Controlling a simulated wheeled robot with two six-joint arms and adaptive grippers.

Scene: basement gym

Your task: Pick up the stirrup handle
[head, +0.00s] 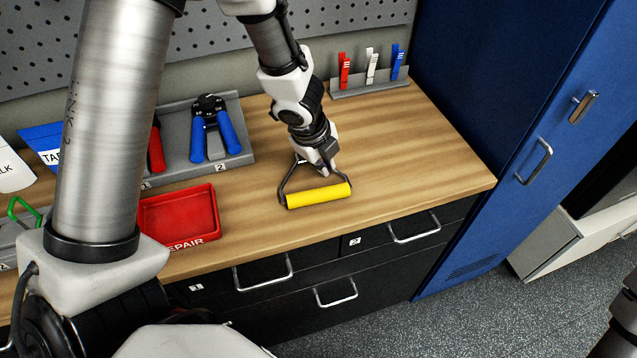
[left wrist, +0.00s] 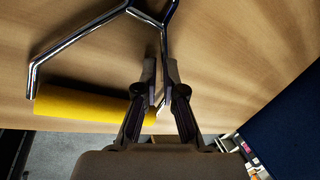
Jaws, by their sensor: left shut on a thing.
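The stirrup handle (head: 318,195) has a yellow cylindrical grip and a bent metal frame. It is at the wooden workbench top, near the front edge, with the yellow grip towards the front. I cannot tell whether it touches the wood. My left gripper (head: 327,168) reaches down from above and behind it. In the left wrist view, the fingers (left wrist: 161,95) are shut on one metal side leg of the stirrup handle (left wrist: 85,103), near one end of the grip. The fingers hide part of that leg. My right gripper does not show.
A red repair tray (head: 178,217) lies left of the handle. A grey holder (head: 240,150) with blue-handled pliers (head: 214,130) stands behind left, and a clip rack (head: 375,88) stands at the back. A blue locker (head: 500,100) borders the right. The bench between is clear.

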